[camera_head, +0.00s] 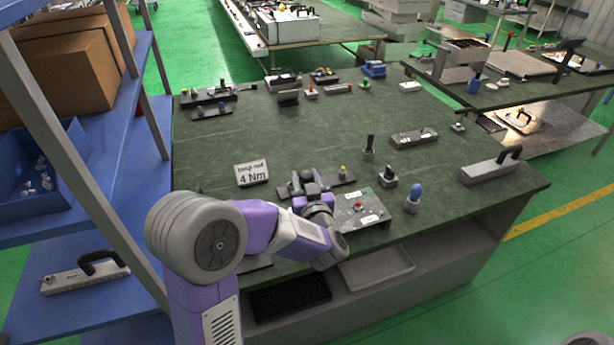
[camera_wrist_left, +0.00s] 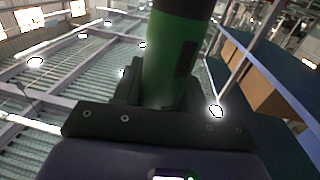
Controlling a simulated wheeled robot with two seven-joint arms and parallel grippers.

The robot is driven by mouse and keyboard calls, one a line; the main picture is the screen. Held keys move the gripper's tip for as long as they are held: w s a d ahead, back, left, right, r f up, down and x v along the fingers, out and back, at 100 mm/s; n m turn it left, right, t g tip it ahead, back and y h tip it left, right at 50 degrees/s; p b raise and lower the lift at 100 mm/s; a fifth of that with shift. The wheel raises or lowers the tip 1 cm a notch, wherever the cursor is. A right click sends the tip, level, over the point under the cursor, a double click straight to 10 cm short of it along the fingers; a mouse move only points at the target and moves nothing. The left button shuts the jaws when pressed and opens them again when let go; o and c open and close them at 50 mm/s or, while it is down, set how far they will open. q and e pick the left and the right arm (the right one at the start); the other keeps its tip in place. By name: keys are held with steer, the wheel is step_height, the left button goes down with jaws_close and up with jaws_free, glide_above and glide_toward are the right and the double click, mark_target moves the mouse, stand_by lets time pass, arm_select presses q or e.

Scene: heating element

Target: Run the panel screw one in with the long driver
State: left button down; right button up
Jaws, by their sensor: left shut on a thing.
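My left gripper (camera_head: 308,184) is over the front middle of the green bench, beside the pale panel plate (camera_head: 372,218). In the left wrist view it is shut on a thick green and black handle (camera_wrist_left: 172,62), which looks like a driver's. The handle's far end runs out of the top of that view, and its shaft and tip do not show. A small red piece (camera_head: 358,205) shows on the plate; I cannot tell which screw is panel screw one. The gripper and wrist hide part of the plate's left side.
A dark holder with a yellow-topped piece (camera_head: 343,170) lies behind the gripper. A blue-topped tool (camera_head: 414,196) and a black-handled tool (camera_head: 369,146) stand to the right. The bench's middle is mostly clear.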

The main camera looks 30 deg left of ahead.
arm_select(q)
steer(key=shift+f+b, duration=2.25)
steer(key=shift+f, duration=0.45)
steer(key=shift+f+b, duration=0.65)
steer(key=shift+f, duration=0.2)
steer(key=shift+r, duration=0.1)
steer(key=shift+r+p, duration=2.2)
steer(key=shift+r, duration=0.4)
